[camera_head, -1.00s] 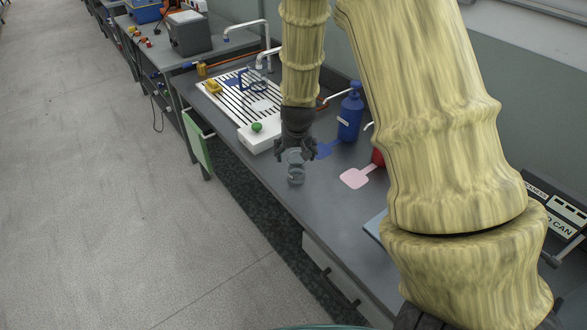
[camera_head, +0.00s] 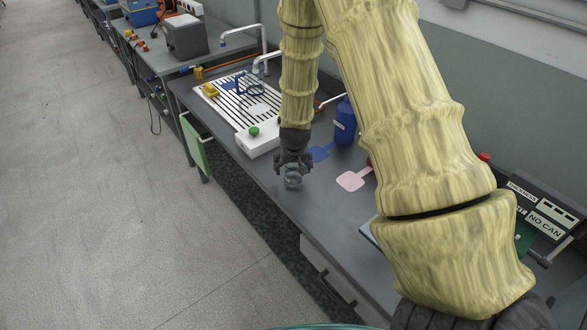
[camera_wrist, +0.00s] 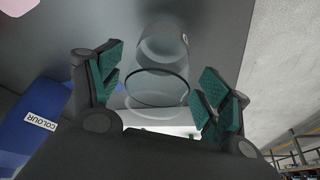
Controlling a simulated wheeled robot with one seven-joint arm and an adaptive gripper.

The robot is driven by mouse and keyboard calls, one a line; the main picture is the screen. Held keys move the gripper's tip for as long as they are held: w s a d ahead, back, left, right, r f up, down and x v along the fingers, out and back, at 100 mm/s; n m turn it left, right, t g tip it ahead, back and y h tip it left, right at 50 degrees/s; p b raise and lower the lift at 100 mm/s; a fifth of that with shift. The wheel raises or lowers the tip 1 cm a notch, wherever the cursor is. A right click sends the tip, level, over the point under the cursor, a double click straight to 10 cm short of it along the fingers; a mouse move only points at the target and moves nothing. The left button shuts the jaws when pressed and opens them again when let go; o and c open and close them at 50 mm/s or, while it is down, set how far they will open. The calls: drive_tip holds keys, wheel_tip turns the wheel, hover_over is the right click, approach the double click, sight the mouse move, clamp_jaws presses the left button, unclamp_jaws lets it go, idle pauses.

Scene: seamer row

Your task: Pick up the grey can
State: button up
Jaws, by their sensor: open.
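The grey can (camera_head: 292,182) looks like a see-through, glassy grey cylinder. It stands on the dark grey bench near its front edge. My gripper (camera_head: 293,168) is above and around its upper part, pointing down. In the wrist view the can (camera_wrist: 163,58) lies between the two green-padded fingers of my gripper (camera_wrist: 160,88), its round rim toward the palm. The gripper is open and holds nothing.
A white slatted rack (camera_head: 242,104) with a green knob (camera_head: 254,132) stands behind the can. The wrist view shows a blue body labelled COLOUR (camera_wrist: 38,122).

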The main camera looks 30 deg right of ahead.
drive_tip(key=shift+p+x, duration=0.45)
drive_tip(key=shift+x, duration=1.2)
drive_tip(key=shift+d, duration=0.1)
drive_tip(key=c, duration=0.9)
